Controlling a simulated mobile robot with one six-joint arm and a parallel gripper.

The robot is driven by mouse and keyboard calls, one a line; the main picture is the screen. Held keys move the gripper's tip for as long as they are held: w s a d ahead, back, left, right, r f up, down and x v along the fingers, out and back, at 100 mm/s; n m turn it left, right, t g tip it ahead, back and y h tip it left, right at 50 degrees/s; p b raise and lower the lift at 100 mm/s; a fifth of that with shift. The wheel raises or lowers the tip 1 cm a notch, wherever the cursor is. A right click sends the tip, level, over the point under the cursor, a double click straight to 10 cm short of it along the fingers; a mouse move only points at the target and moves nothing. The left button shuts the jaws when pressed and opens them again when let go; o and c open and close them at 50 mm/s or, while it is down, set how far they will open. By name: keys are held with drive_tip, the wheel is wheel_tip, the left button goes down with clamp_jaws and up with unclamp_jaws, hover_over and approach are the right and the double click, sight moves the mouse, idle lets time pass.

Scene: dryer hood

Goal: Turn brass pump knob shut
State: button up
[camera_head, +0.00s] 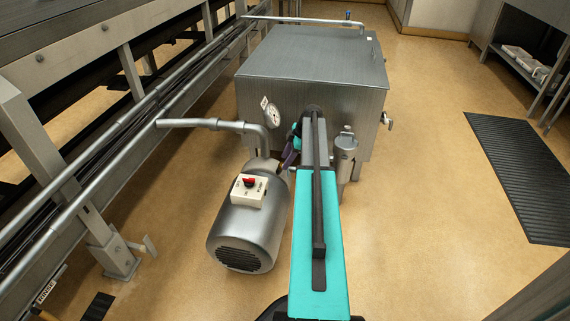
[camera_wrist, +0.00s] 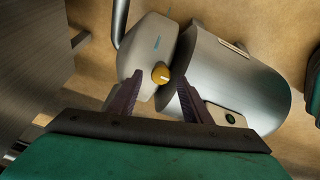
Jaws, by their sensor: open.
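The brass pump knob (camera_wrist: 161,73) is a small round yellow knob with a pale mark. It sits on the grey rounded pump head (camera_wrist: 148,45), beside the silver motor body (camera_wrist: 235,80). In the wrist view my gripper (camera_wrist: 159,77) is open, with one dark purple finger to each side of the knob. The knob shows between the fingertips; I cannot tell how far ahead of them it is. In the head view my gripper (camera_head: 289,157) is partly hidden by my arm, close to the pump motor (camera_head: 242,228). The knob is hidden there.
A steel tank (camera_head: 315,60) with a gauge (camera_head: 272,115) stands just behind. A pipe (camera_head: 205,123) runs from the pump to the left rails. A metal canister (camera_head: 346,150) stands right of my arm. The floor on the right is clear around a dark mat (camera_head: 520,170).

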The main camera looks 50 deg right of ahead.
drive_tip(key=shift+x, duration=1.15)
